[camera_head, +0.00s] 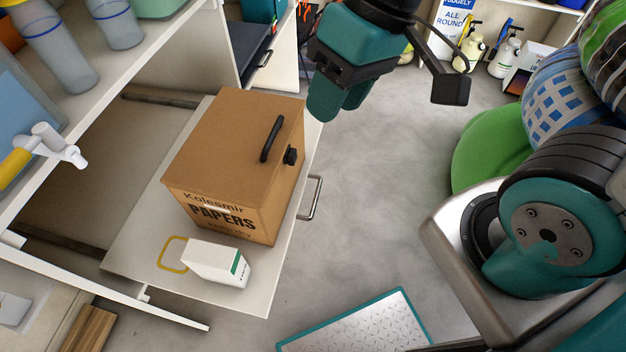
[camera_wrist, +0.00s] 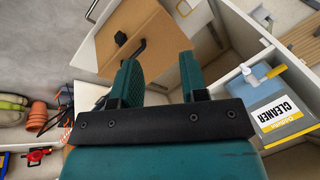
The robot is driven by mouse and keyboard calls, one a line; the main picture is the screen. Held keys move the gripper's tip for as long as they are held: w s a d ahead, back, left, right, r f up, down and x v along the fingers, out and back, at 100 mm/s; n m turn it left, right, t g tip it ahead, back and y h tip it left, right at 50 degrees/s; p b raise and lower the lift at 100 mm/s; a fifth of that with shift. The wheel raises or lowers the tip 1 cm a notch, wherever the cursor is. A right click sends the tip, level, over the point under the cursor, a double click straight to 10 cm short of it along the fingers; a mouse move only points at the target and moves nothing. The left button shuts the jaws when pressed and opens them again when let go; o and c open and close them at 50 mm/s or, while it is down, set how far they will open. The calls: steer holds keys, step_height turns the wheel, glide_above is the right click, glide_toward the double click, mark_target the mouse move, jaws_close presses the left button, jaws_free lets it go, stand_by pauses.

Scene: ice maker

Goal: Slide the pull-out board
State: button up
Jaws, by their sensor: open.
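The pull-out board (camera_head: 139,228) is a pale flat board that extends out of the shelf unit at the left of the head view. A metal bar handle (camera_head: 313,198) is on its outer edge. The handle also shows in the wrist view (camera_wrist: 91,11) at the top left. A brown box (camera_head: 235,160) marked PAPERS and a small white carton (camera_head: 217,263) stand on the board. My gripper (camera_head: 340,106) is open and empty, above the floor beyond the box's far right corner. It appears apart from the handle. The wrist view shows both teal fingers (camera_wrist: 160,70) with the box behind them.
Clear floor (camera_head: 380,190) lies right of the board. A green beanbag-like object (camera_head: 490,145) is at the right, and a metal plate (camera_head: 355,325) lies below.

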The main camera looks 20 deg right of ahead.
steer(key=w+d+f+m+h+b, duration=0.1)
steer(key=w+d+f+m+b, duration=0.25)
steer(key=f, duration=0.55)
steer(key=w+f+m+b, duration=0.2)
steer(key=w+f+m, duration=0.2)
steer(key=w+f, duration=0.4)
steer(key=m+t+h+b, duration=0.1)
steer(key=m+b, duration=0.2)
steer(key=m, duration=0.1)
glide_toward(318, 191)
steer(key=x, duration=0.7)
steer(key=shift+s+a+f, duration=0.1)
steer(key=shift+f, duration=0.05)
steer(key=shift+a+f, duration=0.15)
steer(key=shift+f, duration=0.5)
jaws_close()
